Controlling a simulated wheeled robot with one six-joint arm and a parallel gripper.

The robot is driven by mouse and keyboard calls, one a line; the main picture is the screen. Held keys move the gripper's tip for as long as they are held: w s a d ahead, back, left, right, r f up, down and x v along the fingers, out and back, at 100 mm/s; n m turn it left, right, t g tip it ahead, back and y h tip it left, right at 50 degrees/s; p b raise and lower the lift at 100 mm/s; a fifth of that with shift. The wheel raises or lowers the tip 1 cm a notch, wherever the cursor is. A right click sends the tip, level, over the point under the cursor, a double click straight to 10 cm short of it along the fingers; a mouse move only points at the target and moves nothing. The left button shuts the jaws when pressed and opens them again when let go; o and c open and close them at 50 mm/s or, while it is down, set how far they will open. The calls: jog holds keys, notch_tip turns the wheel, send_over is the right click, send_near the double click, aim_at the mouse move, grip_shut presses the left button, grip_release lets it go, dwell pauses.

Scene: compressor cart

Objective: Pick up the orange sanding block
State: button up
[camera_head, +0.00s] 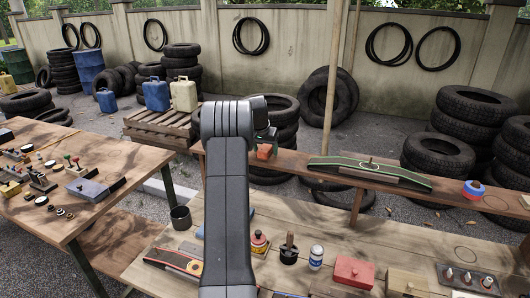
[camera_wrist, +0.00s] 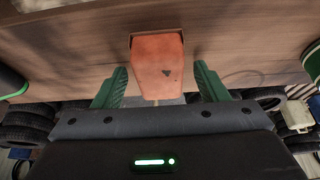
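The orange sanding block (camera_wrist: 157,62) lies on a wooden plank, in the upper middle of the wrist view. In the head view it is a small orange patch (camera_head: 265,152) on the back plank, just below the end of my arm. My gripper (camera_wrist: 160,72) has two green fingers spread apart, one on each side of the block, with a visible gap on both sides. Nothing is held. In the head view my arm hides the gripper's fingers and part of the plank.
The back plank (camera_head: 310,178) also carries a long green-edged tool (camera_head: 370,172) to the right and a blue-and-red round item (camera_head: 473,189). The front bench (camera_head: 340,236) holds a red box (camera_head: 354,272), a can (camera_head: 316,257) and several other items. Tyres stand behind.

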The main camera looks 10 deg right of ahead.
aim_at(265, 148)
jog(key=c, duration=0.9)
jog(key=shift+c, duration=0.2)
jog(key=shift+r, duration=0.1)
notch_tip(265, 148, up, 10)
jog(key=shift+f+b, duration=0.1)
jog(key=shift+b, duration=0.4)
jog(key=shift+o, duration=0.9)
jog(key=shift+c, duration=0.4)
